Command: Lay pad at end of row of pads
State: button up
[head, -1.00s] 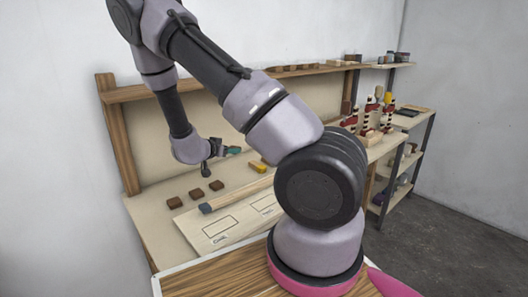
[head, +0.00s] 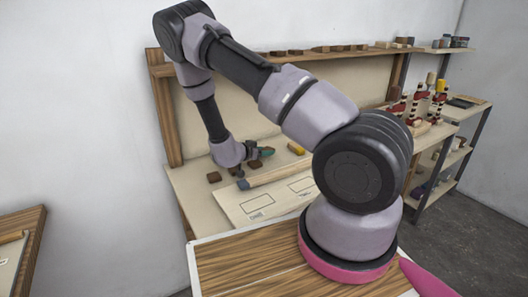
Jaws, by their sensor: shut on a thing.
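My gripper (head: 238,172) points down at the bench, low among the small brown pads. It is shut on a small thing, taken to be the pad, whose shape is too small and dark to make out. One brown pad (head: 214,177) lies on the bench to the left of my gripper, and another (head: 255,164) to its right. The middle of the row is partly hidden behind my gripper. A teal piece (head: 267,152) shows just right of my gripper; I cannot tell whether it belongs to the gripper.
A wooden bar with a blue end (head: 243,184) lies in front of the row. A yellow block (head: 296,149) lies to the right. Red-and-white clamps (head: 418,106) stand farther right. A shelf (head: 300,56) runs above.

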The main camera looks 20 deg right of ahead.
jog(key=shift+s+f, duration=0.2)
jog(key=shift+f, duration=0.35)
jog(key=o, duration=1.3)
jog(key=shift+f, duration=0.1)
jog(key=shift+r, duration=0.3)
jog(key=v, duration=1.2)
jog(key=shift+w+r, duration=0.2)
jog(key=shift+r, duration=0.2)
